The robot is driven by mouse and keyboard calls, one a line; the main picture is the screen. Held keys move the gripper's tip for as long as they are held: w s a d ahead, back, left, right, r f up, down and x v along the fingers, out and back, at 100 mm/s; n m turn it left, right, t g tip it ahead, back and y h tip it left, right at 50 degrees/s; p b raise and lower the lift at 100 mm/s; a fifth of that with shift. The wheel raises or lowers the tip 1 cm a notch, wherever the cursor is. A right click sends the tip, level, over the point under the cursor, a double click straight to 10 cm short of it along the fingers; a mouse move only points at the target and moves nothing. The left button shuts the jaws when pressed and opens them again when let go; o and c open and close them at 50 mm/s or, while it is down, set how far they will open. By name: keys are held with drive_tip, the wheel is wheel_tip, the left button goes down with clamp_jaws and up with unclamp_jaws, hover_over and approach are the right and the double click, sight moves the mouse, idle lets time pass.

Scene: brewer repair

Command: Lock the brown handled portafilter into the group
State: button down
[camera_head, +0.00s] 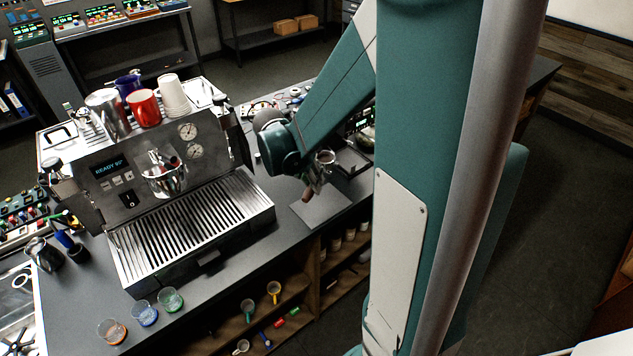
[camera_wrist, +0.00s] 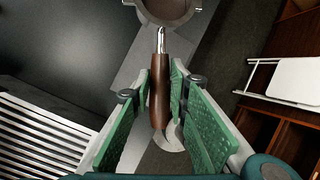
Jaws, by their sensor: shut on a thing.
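The brown handled portafilter (camera_wrist: 159,88) is in the wrist view. Its brown handle lies between the green pads of my gripper (camera_wrist: 163,95), which is shut on it. Its metal basket (camera_wrist: 171,10) points away at the top, partly cut off by the frame edge. In the head view the portafilter (camera_head: 325,158) hangs from my gripper (camera_head: 309,187) above the counter, to the right of the espresso machine (camera_head: 120,190) and apart from it.
A grey mat (camera_head: 320,208) lies on the counter below the gripper. The slatted drip tray (camera_head: 190,228) fronts the machine. Cups, including a red one (camera_head: 144,107), stand on top of the machine. Three small coloured glasses (camera_head: 145,313) stand at the front counter edge. Open shelves are below.

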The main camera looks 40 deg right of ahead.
drive_tip(key=w+a, duration=0.2)
drive_tip(key=a, duration=0.6)
drive_tip(key=w+a+r+n+p, duration=0.1)
drive_tip(key=w+a, duration=0.2)
drive_tip(key=a, duration=0.5)
drive_tip(key=w+a+n+t, duration=0.1)
drive_tip(key=w+a, duration=0.2)
drive_tip(key=a, duration=0.5)
drive_tip(key=shift+w+a+r, duration=0.1)
drive_tip(key=shift+w+r, duration=0.15)
drive_tip(key=shift+r, duration=0.05)
drive_tip(key=shift+n, duration=0.6)
drive_tip(key=a, duration=0.9)
drive_tip(key=a+p, duration=0.1)
drive_tip(key=a, duration=0.3)
drive_tip(key=shift+a+r, duration=0.4)
drive_tip(key=shift+n+t, duration=0.4)
drive_tip(key=a, duration=0.3)
drive_tip(key=s+a, duration=0.1)
drive_tip(key=a, duration=0.3)
drive_tip(key=s+a, duration=0.1)
drive_tip(key=a, duration=0.2)
drive_tip(key=shift+a+r+p, duration=0.25)
drive_tip(key=shift+a+p, duration=0.1)
drive_tip(key=shift+s+a, duration=0.2)
drive_tip(key=shift+a, duration=0.7)
drive_tip(key=shift+w+d, duration=0.2)
